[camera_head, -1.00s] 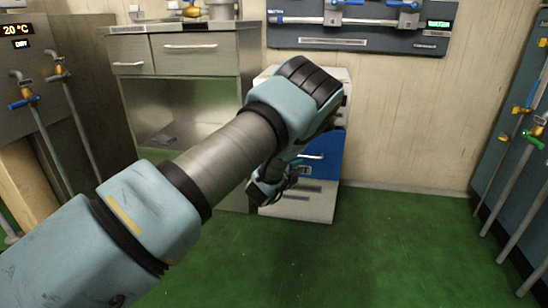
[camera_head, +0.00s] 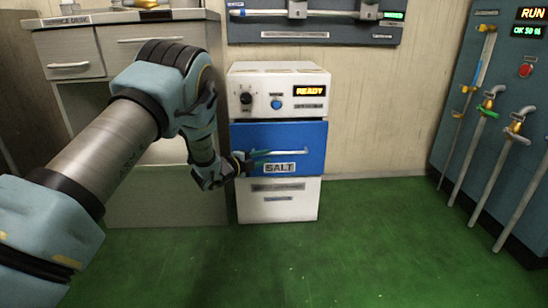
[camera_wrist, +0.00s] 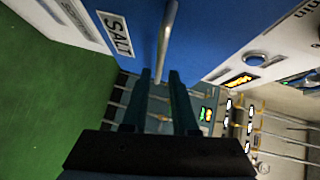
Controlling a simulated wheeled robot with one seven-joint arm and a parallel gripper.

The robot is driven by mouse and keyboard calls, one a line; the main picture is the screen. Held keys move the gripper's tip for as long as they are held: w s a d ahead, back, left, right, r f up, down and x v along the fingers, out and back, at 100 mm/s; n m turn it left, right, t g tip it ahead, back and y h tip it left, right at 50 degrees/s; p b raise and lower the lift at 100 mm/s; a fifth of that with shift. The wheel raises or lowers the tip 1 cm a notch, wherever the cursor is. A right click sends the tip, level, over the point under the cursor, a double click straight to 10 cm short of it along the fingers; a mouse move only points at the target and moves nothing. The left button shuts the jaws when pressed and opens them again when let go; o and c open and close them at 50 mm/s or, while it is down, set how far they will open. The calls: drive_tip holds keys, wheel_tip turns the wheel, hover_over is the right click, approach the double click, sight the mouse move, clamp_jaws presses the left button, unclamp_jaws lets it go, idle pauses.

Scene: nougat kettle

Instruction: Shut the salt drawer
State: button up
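The salt drawer (camera_head: 300,136) has a blue front with a SALT label (camera_head: 279,168) and a horizontal bar handle (camera_head: 292,152). It sits in the white cabinet, and its front seems to stand slightly proud of the panel below; how far it is out is hard to tell. My gripper (camera_head: 266,155) is at the left end of the handle, in front of the drawer. In the wrist view the two fingers (camera_wrist: 161,74) are apart, with the handle (camera_wrist: 167,45) at the gap between their tips. Whether they touch it is unclear.
The white upper panel (camera_head: 300,82) above the drawer carries a knob, a blue button and a READY display. A metal bench (camera_head: 110,50) stands at the left. A pipe panel (camera_head: 470,120) stands at the right. The green floor (camera_head: 380,240) in front is clear.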

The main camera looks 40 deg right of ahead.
sight(276, 153)
drive_tip(key=d, duration=0.2)
drive_tip(key=d+b, duration=0.1)
drive_tip(key=d, duration=0.1)
drive_tip(key=d+f, duration=0.1)
drive_tip(key=d, duration=0.1)
drive_tip(key=shift+w+d+b, duration=0.2)
drive_tip(key=shift+w+b, duration=0.05)
drive_tip(key=shift+b, duration=0.15)
clamp_jaws()
idle(1.0)
